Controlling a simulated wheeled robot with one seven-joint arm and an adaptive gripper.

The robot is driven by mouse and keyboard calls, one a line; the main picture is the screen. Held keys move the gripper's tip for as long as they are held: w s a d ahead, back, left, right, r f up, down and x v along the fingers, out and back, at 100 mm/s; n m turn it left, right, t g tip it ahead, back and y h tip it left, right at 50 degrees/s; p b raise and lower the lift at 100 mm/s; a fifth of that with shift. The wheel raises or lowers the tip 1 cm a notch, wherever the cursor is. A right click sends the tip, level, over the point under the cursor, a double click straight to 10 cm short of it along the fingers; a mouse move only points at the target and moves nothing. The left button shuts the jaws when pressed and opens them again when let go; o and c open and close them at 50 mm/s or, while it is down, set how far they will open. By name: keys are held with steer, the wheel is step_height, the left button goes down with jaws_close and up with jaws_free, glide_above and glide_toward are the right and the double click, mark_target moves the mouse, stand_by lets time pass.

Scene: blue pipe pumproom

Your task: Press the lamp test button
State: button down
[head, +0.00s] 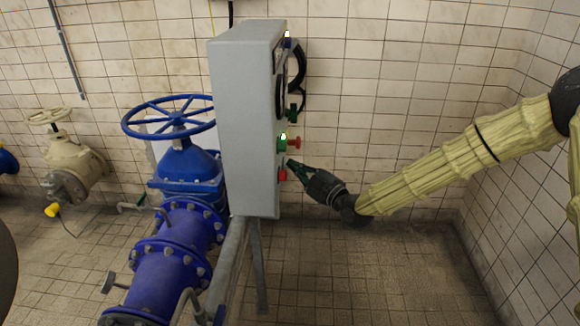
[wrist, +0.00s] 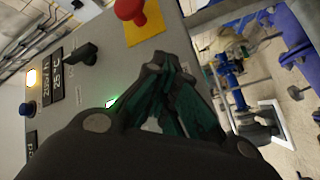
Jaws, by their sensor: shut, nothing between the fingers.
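The grey control cabinet (head: 242,120) carries its buttons on its right-hand face in the head view. No lamp test label is readable, so I cannot tell for sure which button it is. The wrist view shows a blue button (wrist: 25,108) beside a lit amber lamp (wrist: 32,78), at the far left of the panel. My gripper (head: 291,163) is shut and empty, with its tips close to the lower part of the panel, near the red parts. In the wrist view my gripper (wrist: 165,64) covers part of the panel, and whether it touches is unclear.
A red mushroom button (wrist: 130,10) on a yellow plate and a black selector knob (wrist: 84,54) stand out from the panel. A green light (wrist: 112,102) is partly hidden by my gripper. A blue valve (head: 185,170) stands left of the cabinet. Floor to the right is clear.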

steer(key=shift+d, duration=0.25)
steer(key=d+b, duration=0.2)
steer(key=d, duration=0.4)
stand_by(0.6)
stand_by(0.5)
